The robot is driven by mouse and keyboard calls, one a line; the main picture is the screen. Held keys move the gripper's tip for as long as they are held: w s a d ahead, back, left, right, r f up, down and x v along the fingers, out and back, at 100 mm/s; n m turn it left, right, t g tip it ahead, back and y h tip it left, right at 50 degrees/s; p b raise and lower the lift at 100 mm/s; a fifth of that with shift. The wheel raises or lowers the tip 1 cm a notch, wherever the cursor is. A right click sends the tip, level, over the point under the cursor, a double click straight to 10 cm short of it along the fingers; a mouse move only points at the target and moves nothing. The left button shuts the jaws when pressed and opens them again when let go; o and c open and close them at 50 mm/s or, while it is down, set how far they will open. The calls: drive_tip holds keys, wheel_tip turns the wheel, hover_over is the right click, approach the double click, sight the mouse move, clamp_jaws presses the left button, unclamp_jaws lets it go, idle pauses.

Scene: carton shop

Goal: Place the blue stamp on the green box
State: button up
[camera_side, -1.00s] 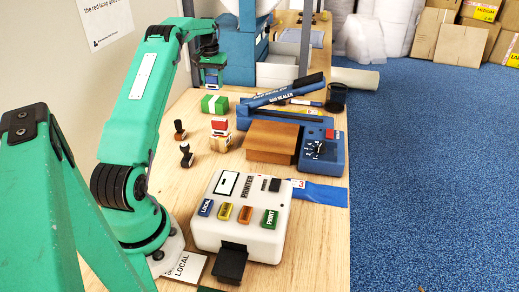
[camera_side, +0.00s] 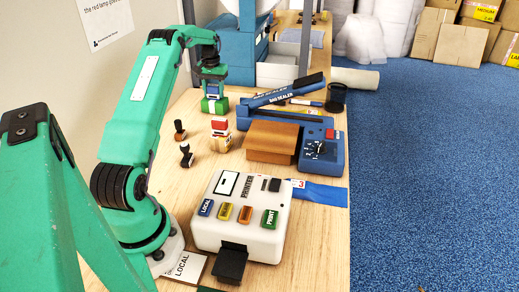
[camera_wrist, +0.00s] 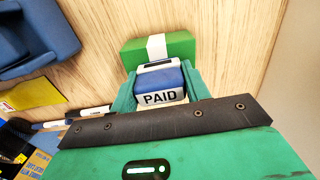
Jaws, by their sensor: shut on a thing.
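My gripper (camera_side: 211,88) is shut on the blue stamp (camera_wrist: 160,83), which has a white face reading PAID in the wrist view. The green box (camera_side: 214,106) lies on the table with a white band around it. In the side view the gripper's tips are right at the top of the box, and the stamp is mostly hidden by the fingers. In the wrist view the green box (camera_wrist: 180,48) shows just beyond the stamp, partly covered by it. I cannot tell whether the stamp touches the box.
Two dark-handled stamps (camera_side: 185,155) and a red-topped stamp (camera_side: 219,128) stand nearer on the table. A blue bag sealer (camera_side: 321,152) with a brown block (camera_side: 271,141) is to the right. A white printer (camera_side: 242,216) is in front. Bare wood lies left of the box.

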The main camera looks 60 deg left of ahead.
sight(213, 85)
drive_tip(key=o, duration=1)
wheel_tip(213, 85, up, 12)
drive_tip(key=shift+r, duration=0.15)
idle(0.6)
